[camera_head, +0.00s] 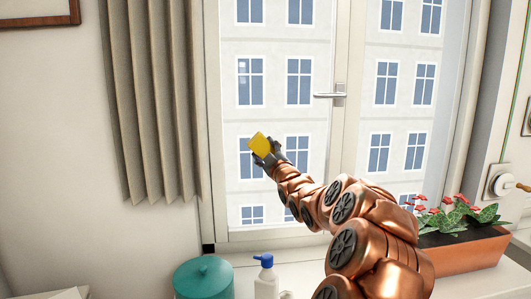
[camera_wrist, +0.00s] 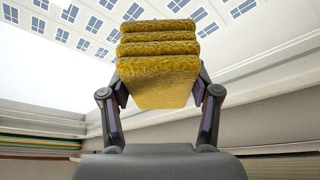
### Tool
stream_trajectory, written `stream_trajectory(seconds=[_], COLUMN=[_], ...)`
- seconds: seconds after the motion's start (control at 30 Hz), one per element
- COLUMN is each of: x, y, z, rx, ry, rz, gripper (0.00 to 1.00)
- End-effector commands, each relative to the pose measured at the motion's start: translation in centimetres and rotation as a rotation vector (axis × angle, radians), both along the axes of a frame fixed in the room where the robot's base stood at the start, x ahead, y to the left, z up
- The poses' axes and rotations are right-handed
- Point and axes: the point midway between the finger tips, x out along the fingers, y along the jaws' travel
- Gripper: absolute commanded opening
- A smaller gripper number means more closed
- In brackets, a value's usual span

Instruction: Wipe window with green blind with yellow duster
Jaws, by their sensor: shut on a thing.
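My gripper (camera_head: 268,158) is shut on the yellow duster (camera_head: 259,144), a folded stack of cloth. In the wrist view the duster (camera_wrist: 158,68) sits between the two fingers, its folds facing up. My gripper holds it in front of the lower part of the left pane of a white-framed window (camera_head: 273,112). I cannot tell whether the duster touches the glass. No green blind shows on this window; a beige pleated curtain (camera_head: 150,100) hangs at its left. My arm hides part of the sill and the lower frame.
On the sill stand a teal lidded pot (camera_head: 204,279), a white bottle with a blue top (camera_head: 266,278) and a planter (camera_head: 468,250) with red flowers. A window handle (camera_head: 333,95) sticks out at the middle. A round wall fitting (camera_head: 501,182) is at right.

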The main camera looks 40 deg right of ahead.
Motion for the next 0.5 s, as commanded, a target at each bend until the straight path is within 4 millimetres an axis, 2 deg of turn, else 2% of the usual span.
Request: stream_trajectory(seconds=[0.17, 0.5], x=[-0.3, -2.4], y=[0.2, 1.9], z=[-0.1, -0.2], rx=[-0.001, -0.001], ry=[-0.001, -0.003], rz=[0.0, 0.001], gripper=[0.34, 0.34])
